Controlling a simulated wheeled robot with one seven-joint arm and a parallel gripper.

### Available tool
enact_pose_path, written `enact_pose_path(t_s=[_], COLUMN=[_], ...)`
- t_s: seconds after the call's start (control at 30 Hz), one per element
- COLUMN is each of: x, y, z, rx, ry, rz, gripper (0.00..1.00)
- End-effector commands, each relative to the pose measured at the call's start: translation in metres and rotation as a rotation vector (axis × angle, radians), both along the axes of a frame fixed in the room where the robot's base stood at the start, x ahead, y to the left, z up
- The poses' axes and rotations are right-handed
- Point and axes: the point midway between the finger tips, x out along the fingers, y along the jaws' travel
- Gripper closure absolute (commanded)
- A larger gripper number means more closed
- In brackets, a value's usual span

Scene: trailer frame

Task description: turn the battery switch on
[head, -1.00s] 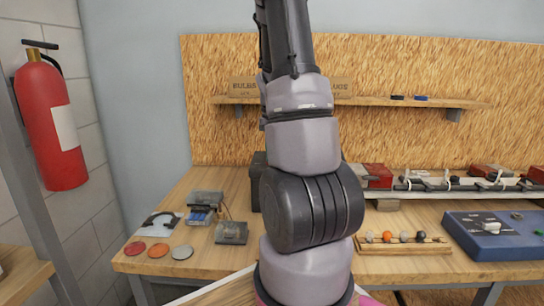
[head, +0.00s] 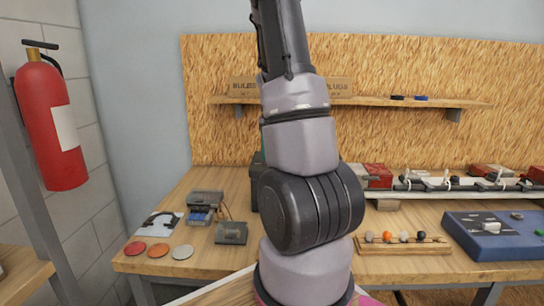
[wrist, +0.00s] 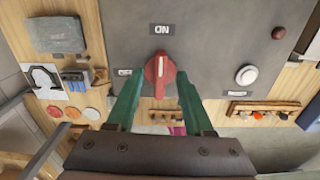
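The battery switch is a red rotary knob (wrist: 159,74) on a dark grey panel (wrist: 205,50) in the wrist view. Its handle stands roughly upright in the picture, with a white stripe along it, below the ON label (wrist: 161,30). A small label (wrist: 124,72) lies to its left, too small to read. My gripper (wrist: 159,84) is open, its green fingers on either side of the knob's lower part. A gap shows on both sides; I cannot tell how deep the fingertips reach. In the head view my arm hides the knob and most of the dark box (head: 256,188).
The panel also has a red lamp (wrist: 278,32) and a white round button (wrist: 247,75). A rack of small bulbs (head: 405,247) and a blue device (head: 497,243) stand right of my arm on the bench. Coloured discs (head: 158,250) lie at the left.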

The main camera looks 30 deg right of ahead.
Motion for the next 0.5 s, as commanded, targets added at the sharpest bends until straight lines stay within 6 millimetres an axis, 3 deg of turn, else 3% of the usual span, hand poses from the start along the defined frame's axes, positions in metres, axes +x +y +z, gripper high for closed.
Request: enact_pose_path(t_s=[0.17, 0.5], x=[0.000, 0.000], y=[0.000, 0.000], z=[0.002, 0.028], rx=[0.000, -0.001], ry=[0.000, -0.001], rz=[0.001, 0.002], gripper=[0.48, 0.48])
